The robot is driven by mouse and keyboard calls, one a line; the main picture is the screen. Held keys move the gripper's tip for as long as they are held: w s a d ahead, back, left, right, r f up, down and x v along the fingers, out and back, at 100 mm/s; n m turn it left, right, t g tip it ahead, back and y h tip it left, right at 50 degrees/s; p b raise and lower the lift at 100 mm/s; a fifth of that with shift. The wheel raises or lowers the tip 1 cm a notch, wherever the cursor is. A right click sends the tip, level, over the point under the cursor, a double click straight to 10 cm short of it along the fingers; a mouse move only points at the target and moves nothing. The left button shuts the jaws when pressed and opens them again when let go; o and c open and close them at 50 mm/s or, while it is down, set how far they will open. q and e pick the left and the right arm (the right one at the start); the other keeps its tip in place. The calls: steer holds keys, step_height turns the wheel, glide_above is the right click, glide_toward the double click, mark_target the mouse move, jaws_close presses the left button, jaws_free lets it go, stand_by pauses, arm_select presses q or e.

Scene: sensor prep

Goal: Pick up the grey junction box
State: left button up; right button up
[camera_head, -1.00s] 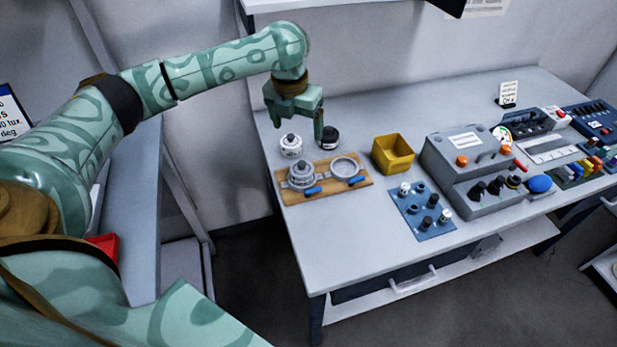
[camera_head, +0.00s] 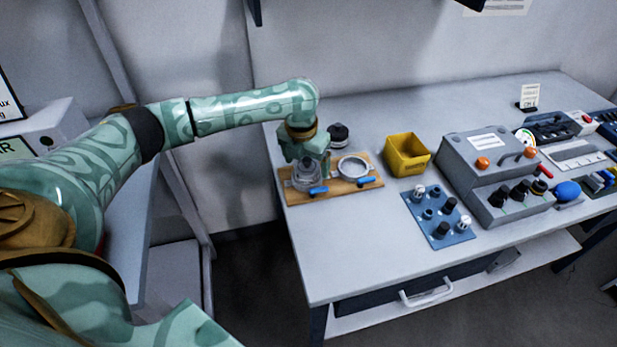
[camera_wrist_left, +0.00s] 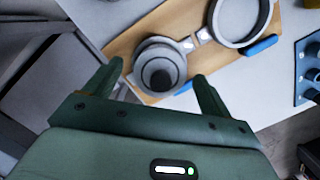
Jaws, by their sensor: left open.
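The grey junction box (camera_head: 305,180) is a round grey piece with a dark knob on top. It sits in the left place of a wooden board (camera_head: 340,190) on the table. In the left wrist view the junction box (camera_wrist_left: 150,58) shows between and just beyond the two open fingers. My left gripper (camera_head: 308,165) points down right above it and hides part of it; its open jaws also show in the left wrist view (camera_wrist_left: 157,80). I cannot tell whether the fingers touch the box. My right gripper is not in view.
An empty round ring holder (camera_head: 353,167) and blue clamp handles (camera_head: 366,181) are on the board. A dark-topped jar (camera_head: 338,135) stands behind. A yellow bin (camera_head: 407,154), a blue knob plate (camera_head: 437,216) and a grey control console (camera_head: 495,175) are to the right. The front table surface is clear.

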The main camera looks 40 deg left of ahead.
arm_select(q)
steer(key=shift+w+f, duration=0.1)
steer(key=shift+f, duration=0.75)
steer(key=shift+r, duration=0.1)
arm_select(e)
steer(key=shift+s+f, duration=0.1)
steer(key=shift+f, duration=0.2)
arm_select(q)
steer(key=c, duration=1.1)
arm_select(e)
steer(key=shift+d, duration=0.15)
arm_select(q)
steer(key=shift+r, duration=0.1)
